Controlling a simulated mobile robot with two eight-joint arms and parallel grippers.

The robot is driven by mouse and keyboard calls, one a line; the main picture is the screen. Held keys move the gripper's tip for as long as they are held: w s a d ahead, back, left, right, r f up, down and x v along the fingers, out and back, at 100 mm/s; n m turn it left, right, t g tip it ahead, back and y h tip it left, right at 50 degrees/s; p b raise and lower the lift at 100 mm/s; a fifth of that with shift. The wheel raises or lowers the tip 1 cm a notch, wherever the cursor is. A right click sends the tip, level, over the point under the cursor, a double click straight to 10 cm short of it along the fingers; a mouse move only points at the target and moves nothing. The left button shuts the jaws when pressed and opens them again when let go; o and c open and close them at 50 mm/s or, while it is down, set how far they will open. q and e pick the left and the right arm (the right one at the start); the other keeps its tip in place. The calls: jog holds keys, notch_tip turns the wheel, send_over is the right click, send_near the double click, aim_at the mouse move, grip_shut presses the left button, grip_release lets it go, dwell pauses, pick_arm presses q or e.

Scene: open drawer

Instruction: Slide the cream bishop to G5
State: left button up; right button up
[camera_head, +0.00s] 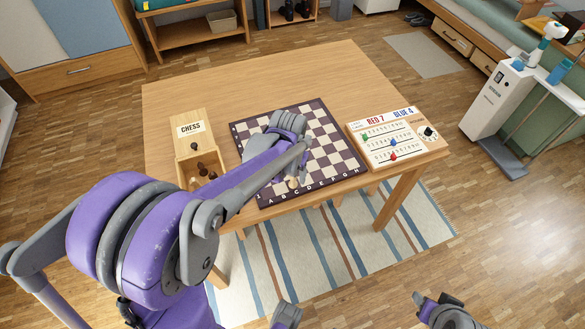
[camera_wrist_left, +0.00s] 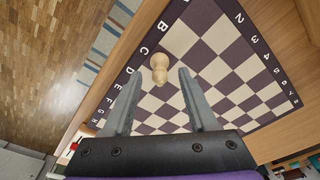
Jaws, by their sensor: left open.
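The cream bishop (camera_head: 292,183) stands near the lettered edge of the dark-and-cream chessboard (camera_head: 350,168), around the C and D files. It also shows in the left wrist view (camera_wrist_left: 159,66), seen from above. My left gripper (camera_wrist_left: 158,78) is open, with one finger on each side of the space just below the bishop in that view; I see no grip on it. In the head view my left arm and hand (camera_head: 297,168) cover part of the board. Square G5, right of the hand, looks empty. A grey part of my right gripper (camera_head: 438,304) shows at the bottom edge.
The scoreboard (camera_head: 395,137) stands right of the board. The wooden chess box (camera_head: 191,128) stands left, its open drawer (camera_head: 183,172) holding dark pieces. The right part of the board looks clear. The wooden table (camera_head: 190,96) has free room behind.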

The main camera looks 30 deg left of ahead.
pick_arm(q)
jog(key=shift+f, duration=0.2)
grip_shut()
dwell(0.4)
